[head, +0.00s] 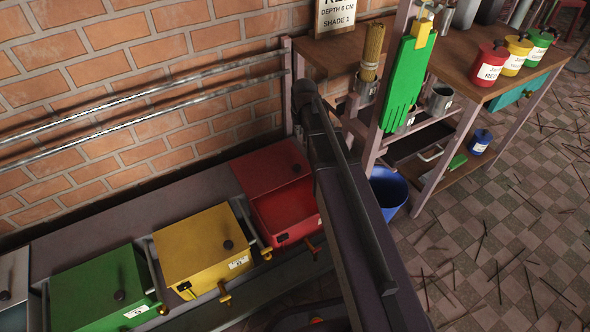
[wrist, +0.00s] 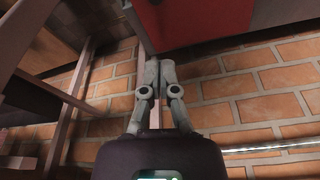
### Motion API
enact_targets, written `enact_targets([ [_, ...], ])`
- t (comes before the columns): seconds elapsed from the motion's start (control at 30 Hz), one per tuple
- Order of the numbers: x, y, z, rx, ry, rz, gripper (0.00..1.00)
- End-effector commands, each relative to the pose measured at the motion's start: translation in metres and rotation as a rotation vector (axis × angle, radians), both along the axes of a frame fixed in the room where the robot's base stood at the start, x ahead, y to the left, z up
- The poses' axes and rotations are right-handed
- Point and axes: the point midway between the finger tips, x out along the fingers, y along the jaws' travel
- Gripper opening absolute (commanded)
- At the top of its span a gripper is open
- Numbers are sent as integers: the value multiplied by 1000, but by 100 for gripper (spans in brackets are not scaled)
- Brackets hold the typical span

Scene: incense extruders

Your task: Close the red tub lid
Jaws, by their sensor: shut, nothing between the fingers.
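The red tub (head: 287,222) stands at the right end of the row of tubs. Its red lid (head: 265,172), with a dark knob, looks raised and tilted above the tub front, unlike the flat lids beside it. In the wrist view, a red surface (wrist: 205,22), likely this tub or its lid, is overhead, beyond my gripper (wrist: 160,58). My gripper's two fingers are together and empty, with the tips near the red part's lower edge; I cannot tell whether they touch it. In the head view my arm passes right of the tub, and the fingers cannot be made out.
A yellow tub (head: 205,245) and a green tub (head: 100,290) stand to the left. A brick wall (head: 120,70) and metal pipes run behind. A wooden rack (head: 465,80) with jars and a green glove (head: 408,85) stands right, with a blue bucket (head: 388,190) beneath.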

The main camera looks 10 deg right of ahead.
Motion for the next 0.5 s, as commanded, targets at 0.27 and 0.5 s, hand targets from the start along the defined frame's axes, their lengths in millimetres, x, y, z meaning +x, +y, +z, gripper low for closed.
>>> enact_targets([
  [0.27,36,-2,-64,0,-38,5,0],
  [0.5,64,-3,-109,0,-70,9,0],
])
